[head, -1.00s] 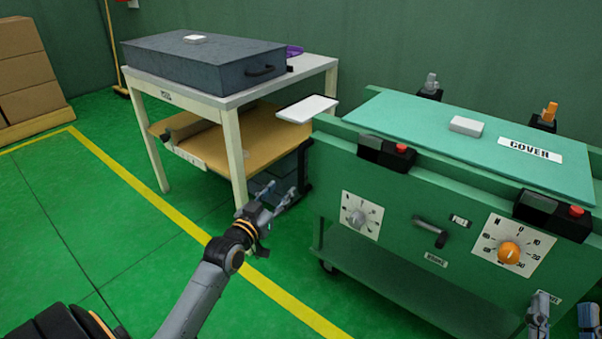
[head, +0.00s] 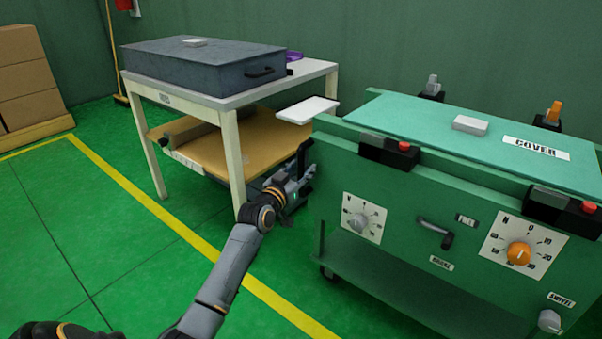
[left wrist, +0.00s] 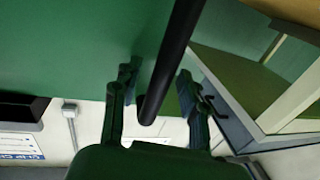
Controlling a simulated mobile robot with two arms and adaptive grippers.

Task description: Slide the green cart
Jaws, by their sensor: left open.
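The green cart (head: 400,205) stands at the right on casters, with knobs, a black lever and switches on its front panel. A dark upright handle bar (head: 303,165) is at its left end. My left gripper (head: 307,180) is beside that end, by the handle. In the left wrist view, the black handle bar (left wrist: 172,60) comes down between the two open fingers of my left gripper (left wrist: 155,90), with the cart's green side (left wrist: 80,50) at the left. I cannot tell whether a finger touches the bar. My right gripper is not in view in the head view.
A white-framed table (head: 232,100) with a dark grey case (head: 200,68) on top and a brown lower shelf stands close left of the cart. Stacked boxes (head: 25,80) are at the far left. The green floor (head: 60,220) at the left is clear.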

